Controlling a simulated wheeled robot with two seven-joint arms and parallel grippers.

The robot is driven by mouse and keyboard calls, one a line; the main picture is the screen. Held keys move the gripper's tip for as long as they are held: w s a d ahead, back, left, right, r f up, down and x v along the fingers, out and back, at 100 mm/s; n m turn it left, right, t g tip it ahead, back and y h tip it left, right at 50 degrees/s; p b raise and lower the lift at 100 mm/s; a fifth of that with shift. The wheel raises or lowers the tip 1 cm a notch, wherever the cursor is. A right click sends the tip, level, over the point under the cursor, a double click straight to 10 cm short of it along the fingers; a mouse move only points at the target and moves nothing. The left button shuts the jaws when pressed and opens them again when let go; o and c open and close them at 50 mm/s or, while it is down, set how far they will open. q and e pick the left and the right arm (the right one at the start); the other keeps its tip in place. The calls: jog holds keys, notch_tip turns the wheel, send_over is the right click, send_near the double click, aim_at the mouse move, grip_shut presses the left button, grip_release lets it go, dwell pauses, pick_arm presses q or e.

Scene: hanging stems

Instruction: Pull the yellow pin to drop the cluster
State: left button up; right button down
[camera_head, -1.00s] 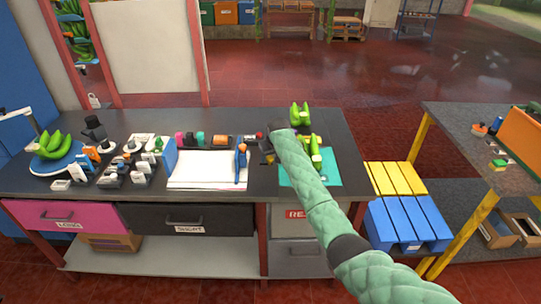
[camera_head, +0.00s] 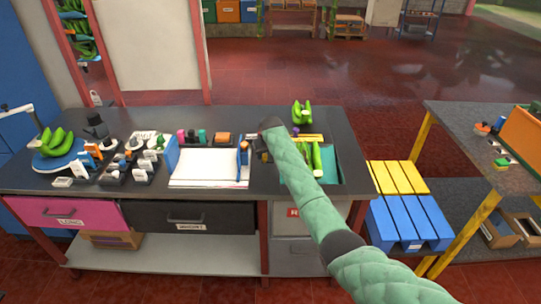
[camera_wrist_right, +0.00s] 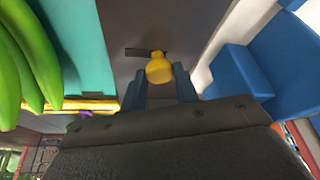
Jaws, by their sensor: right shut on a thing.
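My right gripper (camera_head: 262,150) is over the bench, partly hidden by its own sleeve in the head view. In the right wrist view its fingers (camera_wrist_right: 163,84) are shut on the yellow pin, whose round yellow head (camera_wrist_right: 158,69) shows between the tips. Green bananas (camera_head: 317,158) are over the teal mat (camera_head: 331,162), just right of the gripper; they also show at the left of the wrist view (camera_wrist_right: 28,62). Another green cluster (camera_head: 301,113) is at the bench's back edge. My left gripper is out of view.
A yellow bar (camera_head: 308,136) lies beside the bananas. White paper (camera_head: 208,168), a blue-handled tool (camera_head: 243,160) and several small items crowd the bench to the left.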

jog(key=c, duration=1.4)
grip_release()
jog(key=shift+a, duration=0.15)
jog(key=o, duration=0.3)
jog(key=shift+a, duration=0.1)
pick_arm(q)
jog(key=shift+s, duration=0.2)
pick_arm(e)
jog(key=shift+o, duration=0.2)
jog(key=shift+a, duration=0.1)
jog(key=shift+s+d+r, duration=0.1)
jog(key=shift+d+r, duration=0.1)
jog(key=shift+r, duration=0.05)
pick_arm(q)
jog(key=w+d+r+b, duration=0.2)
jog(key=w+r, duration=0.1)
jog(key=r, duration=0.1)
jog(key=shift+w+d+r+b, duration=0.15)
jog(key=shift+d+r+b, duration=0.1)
jog(key=shift+b, duration=0.1)
pick_arm(e)
jog(key=a+v, duration=0.1)
jog(key=v, duration=0.6)
jog(key=shift+d, duration=0.35)
jog(key=shift+s, duration=0.1)
